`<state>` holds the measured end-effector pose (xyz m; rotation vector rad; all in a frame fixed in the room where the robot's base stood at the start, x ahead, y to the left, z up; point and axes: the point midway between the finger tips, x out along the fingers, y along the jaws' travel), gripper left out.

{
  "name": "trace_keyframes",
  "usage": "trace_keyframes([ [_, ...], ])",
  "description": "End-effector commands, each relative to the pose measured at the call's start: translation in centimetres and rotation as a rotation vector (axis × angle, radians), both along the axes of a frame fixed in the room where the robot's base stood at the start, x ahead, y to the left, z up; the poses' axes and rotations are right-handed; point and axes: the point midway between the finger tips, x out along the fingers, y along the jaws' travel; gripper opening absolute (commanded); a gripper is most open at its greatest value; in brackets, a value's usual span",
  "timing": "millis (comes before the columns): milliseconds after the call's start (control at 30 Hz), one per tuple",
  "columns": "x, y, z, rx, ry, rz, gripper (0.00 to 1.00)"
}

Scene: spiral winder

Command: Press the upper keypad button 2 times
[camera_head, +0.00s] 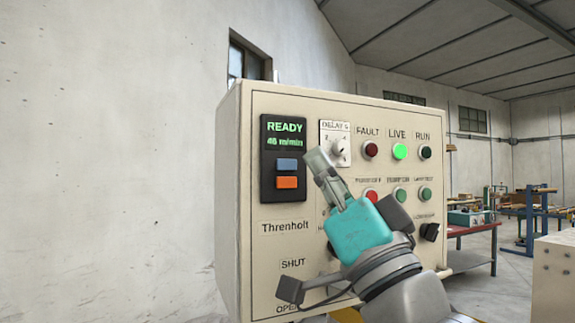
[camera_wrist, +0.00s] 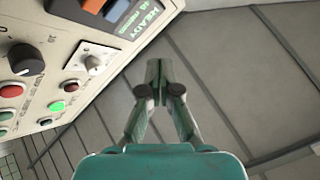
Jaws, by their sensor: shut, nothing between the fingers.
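The keypad (camera_head: 268,191) is a dark panel at the upper left of the cream cabinet face, with a green-lettered display reading READY. Its upper button (camera_head: 287,165) is blue and its lower button (camera_head: 287,183) is orange. In the wrist view the blue button (camera_wrist: 115,11) shows at the top edge, and the orange one is partly cut off. My gripper (camera_head: 318,158) is shut and empty, with its tips to the right of the blue button in the head view. In the wrist view the closed fingertips (camera_wrist: 158,70) appear apart from the panel.
A delay dial (camera_head: 338,149) sits just right of the keypad, close behind my fingertips in the head view. The LIVE lamp (camera_head: 399,151) glows green. A black knob (camera_head: 429,232) projects at the right. My arm hides the lower middle panel.

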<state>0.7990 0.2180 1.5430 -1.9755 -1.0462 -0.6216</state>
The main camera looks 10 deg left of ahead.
Motion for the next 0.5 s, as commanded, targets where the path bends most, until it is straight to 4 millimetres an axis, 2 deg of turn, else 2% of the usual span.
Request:
trace_keyframes([
  [200, 2.4, 1.6, 0.0, 0.000, 0.001, 0.001, 0.00],
  [500, 4.6, 3.1, 0.0, 0.000, 0.002, 0.001, 0.00],
])
